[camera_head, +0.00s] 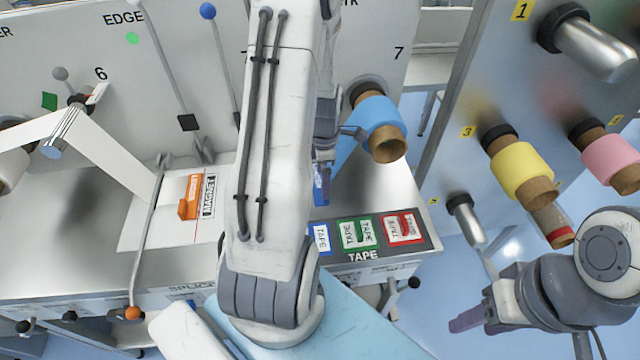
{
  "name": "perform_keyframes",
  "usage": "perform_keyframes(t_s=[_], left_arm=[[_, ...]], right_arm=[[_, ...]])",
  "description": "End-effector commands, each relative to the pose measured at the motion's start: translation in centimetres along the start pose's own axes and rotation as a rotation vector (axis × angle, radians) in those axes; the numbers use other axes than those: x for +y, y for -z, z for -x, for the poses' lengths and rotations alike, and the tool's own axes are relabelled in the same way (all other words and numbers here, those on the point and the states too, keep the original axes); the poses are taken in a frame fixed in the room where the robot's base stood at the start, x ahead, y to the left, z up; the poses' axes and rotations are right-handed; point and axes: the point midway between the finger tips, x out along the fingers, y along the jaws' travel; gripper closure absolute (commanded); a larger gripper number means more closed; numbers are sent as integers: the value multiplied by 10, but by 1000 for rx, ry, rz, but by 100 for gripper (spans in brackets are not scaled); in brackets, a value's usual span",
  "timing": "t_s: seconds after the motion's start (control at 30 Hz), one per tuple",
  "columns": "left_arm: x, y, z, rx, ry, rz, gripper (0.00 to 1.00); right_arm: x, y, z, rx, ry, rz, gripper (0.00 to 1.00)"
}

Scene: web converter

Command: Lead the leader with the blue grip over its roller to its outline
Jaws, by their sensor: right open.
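A blue roll (374,114) sits on the spindle by the "7" on the back panel. A blue strip (343,152) runs from it down and left, partly behind my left arm. A small blue piece (321,186) shows below my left gripper (326,148); I cannot tell whether it is the leader's grip or a fingertip. My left gripper is beside the roll, mostly hidden by its own arm, so its jaws cannot be read. My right gripper (468,318) is open and empty at lower right, apart from the rolls. The leader's outline and roller cannot be made out.
A white web (105,150) runs over a roller onto the splice table. An orange magnet (190,197) lies there beside a long lever. A tape tray (365,256) is at the front edge. Yellow (521,170) and pink (609,158) rolls stick out from the right panel.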

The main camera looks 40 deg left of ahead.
Motion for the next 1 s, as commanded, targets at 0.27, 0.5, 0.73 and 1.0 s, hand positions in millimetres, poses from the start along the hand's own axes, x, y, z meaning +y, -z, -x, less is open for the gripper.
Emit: perform_keyframes(t_s=[0.27,0.5,0.73,1.0], left_arm=[[-2,0,-24,2,6,-2,5],[-1,0,-51,0,2,-2,5],[0,0,-55,0,0,-2,5],[0,0,-55,0,0,-2,85]], right_arm=[[-1,1,13,0,0,0,50],[-1,1,19,0,0,-1,50],[-1,1,18,0,0,-1,50],[-1,1,18,0,0,-1,50]])
